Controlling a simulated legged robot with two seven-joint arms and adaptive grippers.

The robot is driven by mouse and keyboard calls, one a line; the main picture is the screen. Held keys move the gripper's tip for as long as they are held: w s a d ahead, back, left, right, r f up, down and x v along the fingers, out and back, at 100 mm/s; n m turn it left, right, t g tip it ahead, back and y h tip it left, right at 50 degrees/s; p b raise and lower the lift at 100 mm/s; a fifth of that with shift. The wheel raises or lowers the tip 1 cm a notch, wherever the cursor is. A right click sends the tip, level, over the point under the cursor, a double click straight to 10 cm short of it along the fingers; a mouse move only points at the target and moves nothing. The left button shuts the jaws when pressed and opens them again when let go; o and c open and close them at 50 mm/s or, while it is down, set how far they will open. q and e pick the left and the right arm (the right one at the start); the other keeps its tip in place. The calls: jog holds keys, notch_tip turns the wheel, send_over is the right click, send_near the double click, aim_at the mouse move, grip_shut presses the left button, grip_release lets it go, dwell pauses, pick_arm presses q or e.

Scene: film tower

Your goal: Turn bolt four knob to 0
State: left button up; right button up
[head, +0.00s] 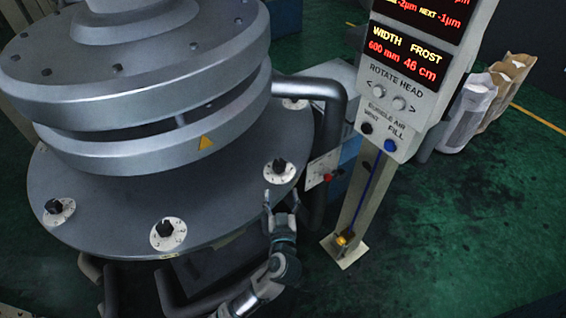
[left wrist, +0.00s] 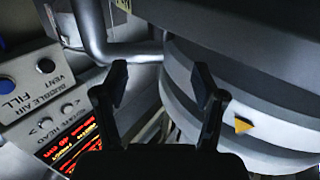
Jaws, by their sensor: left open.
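Several black bolt knobs on white round dials sit around the rim of the grey round flange (head: 110,215) in the head view. One knob (head: 279,167) is at the flange's right side, another knob (head: 165,230) at the front, another knob (head: 55,207) at the left, and a partly covered one at the back right. I cannot read which is bolt four or where it points. My left gripper (head: 281,199) is open and empty just below the right-side knob, apart from it in the picture. In the left wrist view its open fingers (left wrist: 160,85) frame no clear knob.
A control panel (head: 415,90) with red displays and buttons stands on a post right of the flange. A dark bent pipe (head: 335,115) rises behind the right-side knob. A small box with a red button (head: 327,177) is close by. Green floor is open at the lower right.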

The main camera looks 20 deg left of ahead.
aim_at(280, 170)
pick_arm(q)
jog(key=x, duration=1.1)
jog(key=shift+f+b, duration=0.1)
jog(key=shift+b, duration=0.25)
jog(key=shift+w, duration=0.65)
jog(key=shift+w+a, duration=0.1)
jog(key=shift+a, duration=0.25)
pick_arm(e)
jog(key=w, duration=0.1)
jog(key=w+a+t, duration=0.1)
jog(key=w, duration=0.1)
jog(key=shift+r+t, duration=0.15)
jog(key=shift+t, duration=0.15)
pick_arm(q)
jog(key=shift+a, duration=0.1)
jog(key=c, duration=1.2)
jog(key=shift+o, duration=0.2)
pick_arm(e)
jog(key=shift+y, duration=0.3)
